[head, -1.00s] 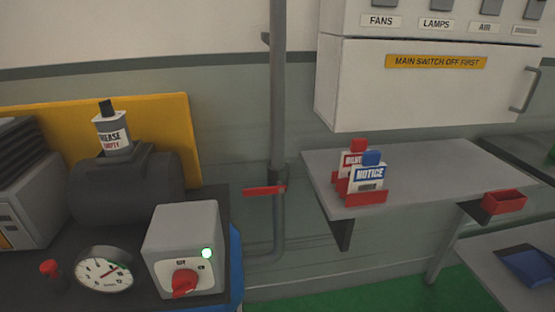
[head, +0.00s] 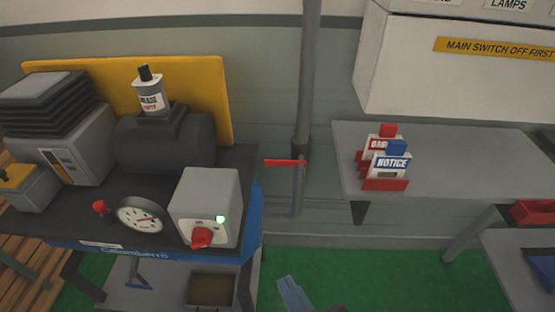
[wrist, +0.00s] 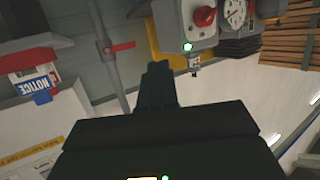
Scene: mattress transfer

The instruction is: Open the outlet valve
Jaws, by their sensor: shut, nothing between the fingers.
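The outlet valve shows as a red lever handle (head: 283,162) on the grey vertical pipe (head: 307,95) by the wall. The lever lies roughly level, crosswise to the pipe, and points left in the head view. It also shows in the wrist view (wrist: 118,47). My gripper (wrist: 158,68) is dark, shut and empty in the wrist view. In that picture its fingertips are to the right of and below the lever, apart from it. I cannot tell how far away the lever is.
Left of the pipe stands a bench with a switch box (head: 206,205) with a green light and red knob, a dial gauge (head: 140,215) and a grease bottle (head: 151,92). Right is a grey shelf (head: 450,165) with notice tags (head: 391,165). Green floor lies below.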

